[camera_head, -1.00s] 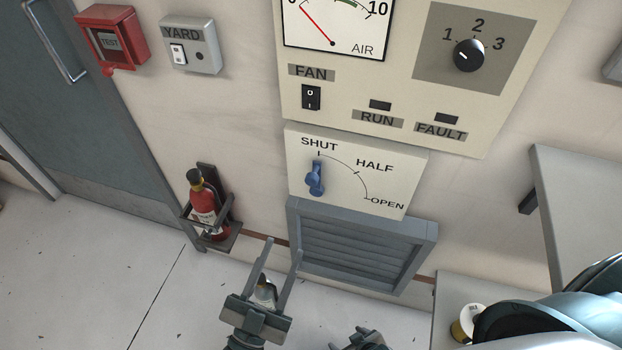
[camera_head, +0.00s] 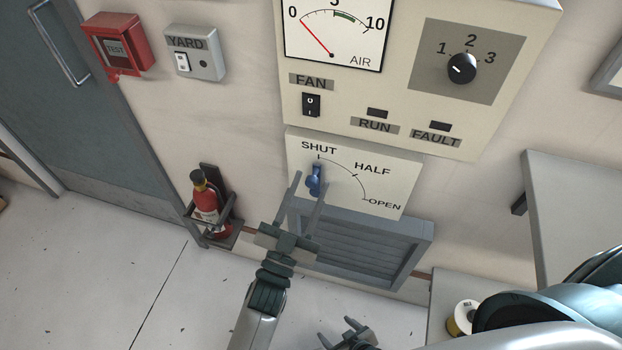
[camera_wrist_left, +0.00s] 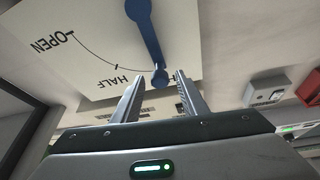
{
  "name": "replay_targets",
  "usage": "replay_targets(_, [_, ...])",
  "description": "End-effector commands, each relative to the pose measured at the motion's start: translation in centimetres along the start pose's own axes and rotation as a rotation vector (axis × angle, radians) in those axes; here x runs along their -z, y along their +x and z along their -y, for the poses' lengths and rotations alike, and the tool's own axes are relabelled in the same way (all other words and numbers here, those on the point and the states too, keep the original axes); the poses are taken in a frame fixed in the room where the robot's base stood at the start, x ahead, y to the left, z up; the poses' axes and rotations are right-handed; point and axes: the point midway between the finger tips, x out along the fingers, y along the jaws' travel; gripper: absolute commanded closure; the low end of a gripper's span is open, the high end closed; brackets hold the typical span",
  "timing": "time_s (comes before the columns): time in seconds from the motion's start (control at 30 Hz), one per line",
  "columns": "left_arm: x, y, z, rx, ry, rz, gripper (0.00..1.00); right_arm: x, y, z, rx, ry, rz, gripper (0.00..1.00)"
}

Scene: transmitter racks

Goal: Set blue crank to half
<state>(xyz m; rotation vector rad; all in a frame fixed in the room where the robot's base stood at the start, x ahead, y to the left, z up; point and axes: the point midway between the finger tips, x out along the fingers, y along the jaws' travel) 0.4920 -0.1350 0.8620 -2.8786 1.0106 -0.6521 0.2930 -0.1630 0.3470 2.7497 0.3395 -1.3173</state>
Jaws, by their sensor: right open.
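The blue crank (camera_head: 315,180) is on a cream plate (camera_head: 385,187) marked SHUT, HALF and OPEN, and it points up to SHUT. My left gripper (camera_head: 307,194) is open in front of the crank, its fingers on either side of the crank in the head view. In the left wrist view the crank (camera_wrist_left: 146,35) is upside down, and its knob end lies between and just beyond the open fingertips (camera_wrist_left: 158,82). I cannot tell whether they touch it. My right gripper (camera_head: 335,332) is open and empty low in the head view.
A grey louvred vent (camera_head: 365,250) is below the plate. A fire extinguisher (camera_head: 205,205) hangs on the wall to the left. The panel above holds a FAN switch (camera_head: 311,104) and a black rotary knob (camera_head: 461,68). A grey bench (camera_head: 570,210) is at the right.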

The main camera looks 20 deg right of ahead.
Motion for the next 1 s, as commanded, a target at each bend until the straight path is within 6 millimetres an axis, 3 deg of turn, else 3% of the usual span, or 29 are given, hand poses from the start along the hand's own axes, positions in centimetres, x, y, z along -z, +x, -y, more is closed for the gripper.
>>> replay_targets(0.2, [0.0, 1.5, 0.0, 0.000, 0.000, 0.001, 0.61, -0.7, -0.2, -0.1, -0.002, -0.001, 0.017, 0.29])
replay_targets(0.53, [0.0, 1.6, 0.0, 0.000, 0.001, 0.001, 0.61, -0.8, -0.2, -0.2, -0.002, -0.001, 0.018, 0.29])
replay_targets(0.7, [0.0, 1.6, 0.0, 0.000, 0.001, 0.001, 1.00, -0.8, -0.2, -0.2, -0.002, -0.002, 0.017, 0.29])
replay_targets(1.0, [0.0, 1.6, -0.1, -0.005, 0.012, 0.002, 1.00, -0.7, -0.3, -0.2, -0.003, -0.002, 0.019, 0.29])
